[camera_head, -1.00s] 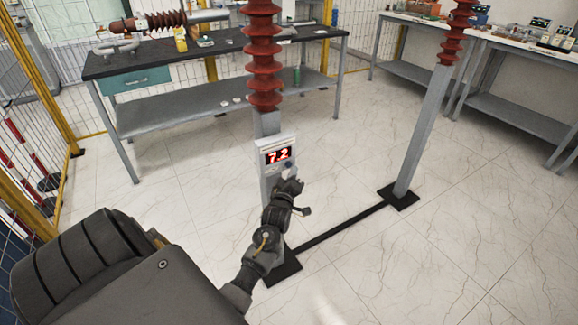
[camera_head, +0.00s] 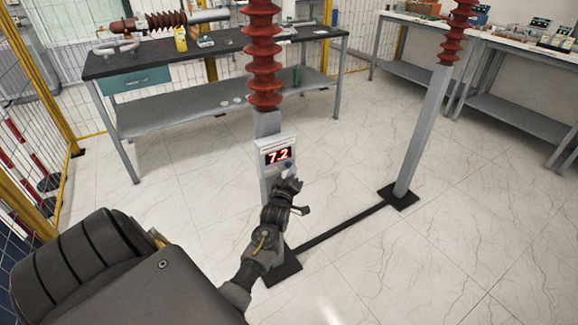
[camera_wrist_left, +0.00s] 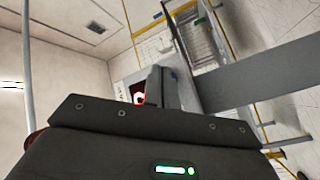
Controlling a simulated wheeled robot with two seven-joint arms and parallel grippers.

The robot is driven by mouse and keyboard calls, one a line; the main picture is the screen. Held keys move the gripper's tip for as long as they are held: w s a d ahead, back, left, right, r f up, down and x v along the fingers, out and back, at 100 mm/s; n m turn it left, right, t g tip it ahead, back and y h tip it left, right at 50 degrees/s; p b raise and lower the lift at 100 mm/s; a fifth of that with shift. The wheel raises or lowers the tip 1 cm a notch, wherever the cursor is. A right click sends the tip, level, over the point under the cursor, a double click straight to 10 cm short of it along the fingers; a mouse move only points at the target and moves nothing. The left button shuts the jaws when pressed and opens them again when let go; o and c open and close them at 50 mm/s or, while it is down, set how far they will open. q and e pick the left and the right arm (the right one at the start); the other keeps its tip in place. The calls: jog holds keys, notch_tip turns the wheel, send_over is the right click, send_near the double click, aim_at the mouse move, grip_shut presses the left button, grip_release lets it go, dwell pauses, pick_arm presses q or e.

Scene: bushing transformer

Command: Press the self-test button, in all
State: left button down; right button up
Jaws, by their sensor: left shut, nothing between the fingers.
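The grey box with a red digital display (camera_head: 278,155) is mounted on the post under the nearer red insulator. Its display reads 7.2. A small dark bluish knob or button (camera_head: 289,170) shows at its lower right, partly hidden by my left gripper. My left gripper (camera_head: 292,184) is shut and empty, just in front of the lower part of the box; I cannot tell if it touches. In the left wrist view the box's display (camera_wrist_left: 137,93) shows partly behind the shut fingers (camera_wrist_left: 153,86). My right gripper is not in view.
The red ribbed insulator (camera_head: 263,55) rises above the box. A second post (camera_head: 424,130) stands on a black base at right, joined by a black floor bar (camera_head: 340,228). A workbench (camera_head: 215,62) stands behind, and a yellow-framed fence at left. The floor between is clear.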

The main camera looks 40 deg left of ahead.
pick_arm(q)
jog(key=shift+w+a, duration=0.15)
jog(key=shift+a, duration=0.4)
dwell(0.9)
jog(key=shift+d, duration=0.1)
jog(key=shift+s+d+p, duration=0.25)
jog(key=shift+d+p, duration=0.15)
jog(key=shift+d, duration=0.35)
jog(key=d, duration=0.1)
jog(key=s+d+p, duration=0.1)
jog(key=d, duration=0.1)
jog(key=d+p, duration=0.1)
jog(key=shift+s+d, duration=0.25)
jog(key=shift+d, duration=0.15)
